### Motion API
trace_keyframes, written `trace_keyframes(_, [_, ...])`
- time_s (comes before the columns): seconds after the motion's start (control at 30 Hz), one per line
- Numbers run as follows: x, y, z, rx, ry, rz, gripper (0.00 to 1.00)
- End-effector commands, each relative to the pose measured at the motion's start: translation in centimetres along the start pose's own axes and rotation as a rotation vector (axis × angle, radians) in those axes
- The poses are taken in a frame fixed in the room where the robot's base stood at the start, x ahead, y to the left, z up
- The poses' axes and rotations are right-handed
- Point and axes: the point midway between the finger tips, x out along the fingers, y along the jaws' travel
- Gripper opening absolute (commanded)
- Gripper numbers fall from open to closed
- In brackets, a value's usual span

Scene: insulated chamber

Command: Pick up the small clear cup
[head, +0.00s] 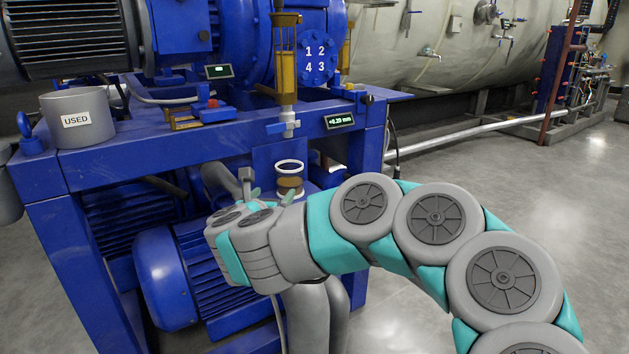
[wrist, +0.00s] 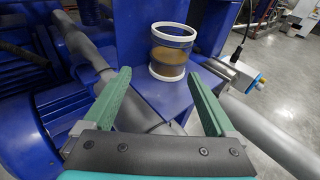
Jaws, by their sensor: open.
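The small clear cup (head: 289,177) has white rims at top and bottom and some brown contents. It stands upright on a blue ledge, below the amber sight tube in the head view. In the wrist view the cup (wrist: 171,52) is ahead of my gripper (wrist: 160,90), roughly centred between the two green fingers but beyond their tips. My gripper is open and empty. In the head view my gripper (head: 264,192) is just left of the cup and partly hidden by my wrist.
An amber sight tube (head: 286,60) with a blue-handled valve (head: 288,126) hangs above the cup. A grey bin labelled USED (head: 75,125) sits on the blue frame at left. A blue motor (head: 190,275) is below. A grey pipe (wrist: 265,140) runs right of the ledge.

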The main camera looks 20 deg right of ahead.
Motion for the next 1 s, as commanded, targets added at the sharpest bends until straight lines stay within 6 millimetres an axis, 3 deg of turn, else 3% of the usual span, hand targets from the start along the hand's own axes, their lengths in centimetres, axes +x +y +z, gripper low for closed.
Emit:
trace_keyframes(0.13, [0.6, -0.8, -0.8, 0.035, 0.011, -0.048, 0.91])
trace_keyframes(0.57, [3.6, -1.0, -0.4, 0.035, 0.009, -0.048, 0.91])
trace_keyframes(1.0, [8.0, -1.0, 0.0, 0.034, 0.011, -0.045, 0.91])
